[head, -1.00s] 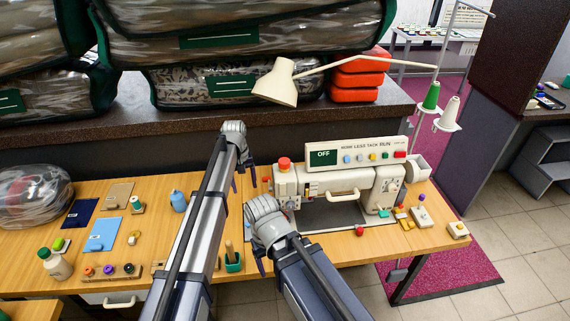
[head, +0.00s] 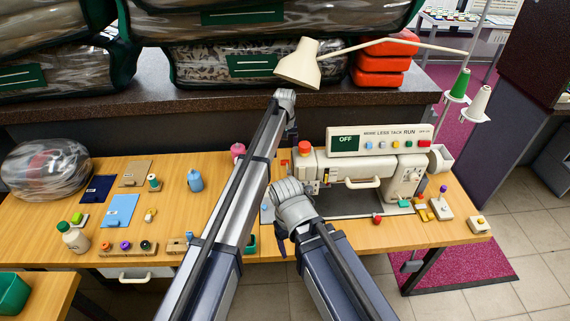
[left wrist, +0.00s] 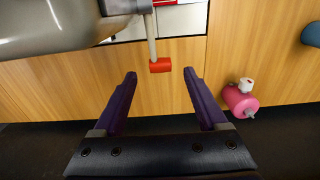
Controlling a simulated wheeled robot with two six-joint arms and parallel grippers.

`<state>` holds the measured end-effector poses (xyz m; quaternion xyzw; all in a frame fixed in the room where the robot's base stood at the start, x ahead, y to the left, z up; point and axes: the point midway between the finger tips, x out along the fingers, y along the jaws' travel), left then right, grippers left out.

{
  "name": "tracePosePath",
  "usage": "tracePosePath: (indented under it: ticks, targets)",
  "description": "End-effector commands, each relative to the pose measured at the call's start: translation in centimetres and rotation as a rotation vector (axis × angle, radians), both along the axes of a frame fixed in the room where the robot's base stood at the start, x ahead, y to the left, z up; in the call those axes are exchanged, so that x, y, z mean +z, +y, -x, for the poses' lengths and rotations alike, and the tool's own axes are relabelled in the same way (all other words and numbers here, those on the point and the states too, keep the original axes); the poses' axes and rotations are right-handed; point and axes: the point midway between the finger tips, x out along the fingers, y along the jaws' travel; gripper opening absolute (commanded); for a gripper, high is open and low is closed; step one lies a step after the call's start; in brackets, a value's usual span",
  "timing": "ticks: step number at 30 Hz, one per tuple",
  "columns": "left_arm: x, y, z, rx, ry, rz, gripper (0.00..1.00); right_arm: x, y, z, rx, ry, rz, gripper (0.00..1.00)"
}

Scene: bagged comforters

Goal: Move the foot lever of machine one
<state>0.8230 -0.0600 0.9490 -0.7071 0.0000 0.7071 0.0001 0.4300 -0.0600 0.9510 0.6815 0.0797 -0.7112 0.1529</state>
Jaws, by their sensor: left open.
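The sewing machine (head: 345,165) stands on the wooden table with a panel that reads OFF. In the left wrist view, a lever with a red tip (left wrist: 160,65) hangs on a pale stem from the machine's body (left wrist: 50,25). My left gripper (left wrist: 160,98) is open, with its purple fingers on either side of and just short of the red tip, not touching it. In the head view, my left gripper (head: 290,134) is small and partly hidden by the arm, at the machine's left end. My right gripper (head: 281,246) is mostly hidden under its wrist, near the table's front.
A lamp (head: 299,66) hangs above the machine, and bagged comforters (head: 225,65) rest on the shelf behind. Cloth pieces (head: 118,211), bottles and buttons cover the table's left. A thread stand (head: 458,86) rises at right.

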Motion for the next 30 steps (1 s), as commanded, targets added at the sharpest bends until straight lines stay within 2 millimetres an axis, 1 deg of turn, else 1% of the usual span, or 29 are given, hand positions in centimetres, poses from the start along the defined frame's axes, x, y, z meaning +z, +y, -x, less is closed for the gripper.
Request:
tracePosePath:
  ticks: [1,7,11,18,19,30]
  targets:
    - [-1.4,0.0,0.0,0.000,0.000,0.000,0.75,-1.4,0.0,0.0,0.000,0.000,0.000,0.72]
    - [-3.6,0.0,0.0,0.000,0.000,0.000,0.75,-3.6,0.0,0.0,0.000,0.000,0.000,0.72]
    - [-4.0,0.0,0.0,0.000,0.000,0.000,0.75,-4.0,0.0,0.0,0.000,0.000,0.000,0.72]
    - [-3.9,0.0,0.0,0.000,0.000,0.000,0.75,-3.9,0.0,0.0,0.000,0.000,0.000,0.72]
    - [-3.9,0.0,0.0,0.000,0.000,0.000,0.74,-3.9,0.0,0.0,0.000,0.000,0.000,0.72]
    - [-3.9,0.0,0.0,0.000,0.000,0.000,0.32,-3.9,0.0,0.0,0.000,0.000,0.000,0.72]
